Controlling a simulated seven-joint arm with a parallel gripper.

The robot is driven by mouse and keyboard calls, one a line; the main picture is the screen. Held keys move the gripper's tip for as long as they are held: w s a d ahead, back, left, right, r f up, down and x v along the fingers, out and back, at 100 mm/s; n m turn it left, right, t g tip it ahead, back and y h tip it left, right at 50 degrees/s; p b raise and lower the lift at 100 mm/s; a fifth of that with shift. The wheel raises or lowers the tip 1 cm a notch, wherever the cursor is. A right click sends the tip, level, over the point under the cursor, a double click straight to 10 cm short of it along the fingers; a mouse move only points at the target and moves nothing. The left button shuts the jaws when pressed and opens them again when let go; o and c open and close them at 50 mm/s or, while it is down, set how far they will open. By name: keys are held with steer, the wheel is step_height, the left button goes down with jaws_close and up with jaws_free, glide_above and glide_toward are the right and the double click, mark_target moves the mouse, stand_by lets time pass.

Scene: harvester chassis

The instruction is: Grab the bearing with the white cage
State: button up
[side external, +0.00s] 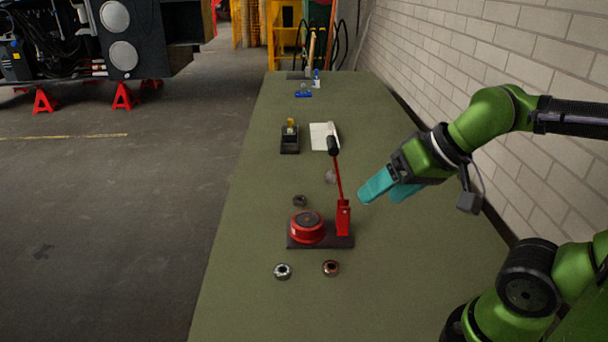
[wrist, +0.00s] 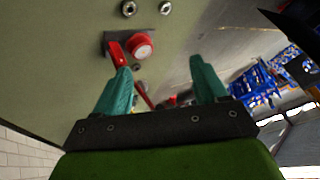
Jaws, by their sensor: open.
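Three bearings lie on the green bench. The front left bearing (side external: 283,271) has a pale, whitish ring and looks like the white-caged one; it appears at the top of the wrist view (wrist: 165,7). A copper-toned bearing (side external: 331,268) lies to its right, also seen in the wrist view (wrist: 128,8). A darker bearing (side external: 300,200) lies behind the red press, and in the wrist view (wrist: 136,67) it is near a finger. Cage details are too small to be certain. My gripper (side external: 378,198) is open and empty, above the bench, right of the press and apart from all bearings.
A red lever press (side external: 307,227) with a tall upright handle stands among the bearings. Farther back are a white paper (side external: 322,137), a black device (side external: 290,140) and small blue items (side external: 303,94). A brick wall (side external: 500,90) runs along the right. The bench front is clear.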

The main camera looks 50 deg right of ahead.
steer(key=n+g+h, duration=0.2)
steer(key=n+g, duration=0.1)
steer(key=g, duration=0.2)
glide_above(283, 269)
steer(key=f, duration=1.2)
steer(key=s+f, duration=0.1)
steer(key=f, duration=0.5)
steer(key=shift+d+f, duration=0.25)
steer(key=shift+f, duration=0.05)
steer(key=f, duration=0.5)
steer(key=shift+w+a+f, duration=0.3)
steer(key=shift+w+a, duration=0.05)
steer(key=c, duration=1.2)
